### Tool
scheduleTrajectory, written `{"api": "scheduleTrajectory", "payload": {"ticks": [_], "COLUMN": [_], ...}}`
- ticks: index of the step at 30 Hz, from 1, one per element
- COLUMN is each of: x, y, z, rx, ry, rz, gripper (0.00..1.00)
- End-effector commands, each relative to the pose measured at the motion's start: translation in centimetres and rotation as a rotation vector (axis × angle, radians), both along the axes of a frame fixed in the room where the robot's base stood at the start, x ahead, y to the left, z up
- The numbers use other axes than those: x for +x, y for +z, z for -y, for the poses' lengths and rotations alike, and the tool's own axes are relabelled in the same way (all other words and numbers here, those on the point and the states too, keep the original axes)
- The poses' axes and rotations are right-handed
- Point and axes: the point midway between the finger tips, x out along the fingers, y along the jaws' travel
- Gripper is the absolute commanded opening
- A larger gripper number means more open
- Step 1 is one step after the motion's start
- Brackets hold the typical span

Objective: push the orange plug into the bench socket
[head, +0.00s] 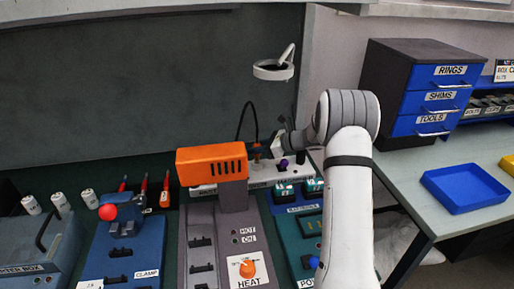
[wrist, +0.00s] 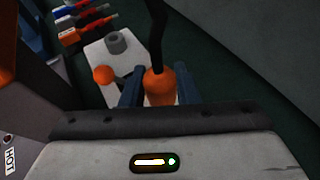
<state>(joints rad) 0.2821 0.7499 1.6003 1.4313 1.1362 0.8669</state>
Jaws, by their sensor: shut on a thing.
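The orange plug (wrist: 160,88) is upright between the two blue-grey fingers of my gripper (wrist: 158,98), which is shut on it. A black cord rises from its top. In the head view my gripper (head: 272,147) is at the back of the bench, just right of the orange heater head, and the cord loops up beside it. The white bench strip (wrist: 97,55) lies beyond the plug in the wrist view, with a grey round socket (wrist: 116,41) and an orange knob (wrist: 103,75) on it. The plug's lower end is hidden, so I cannot tell whether it touches anything.
The orange heater head (head: 212,164) on its grey stand is close left of my gripper. A purple knob (head: 284,163) shows on the strip. A blue tray (head: 466,188) sits on the right table.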

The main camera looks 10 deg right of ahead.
Motion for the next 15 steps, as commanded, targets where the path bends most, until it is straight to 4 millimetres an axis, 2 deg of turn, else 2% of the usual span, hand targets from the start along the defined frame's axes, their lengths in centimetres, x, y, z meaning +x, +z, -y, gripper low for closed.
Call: {"api": "scheduleTrajectory", "payload": {"ticks": [15], "x": [0.0], "y": [-1.3], "z": [0.0], "rx": [0.000], "ry": [0.000], "rz": [-0.001], "gripper": [0.05]}}
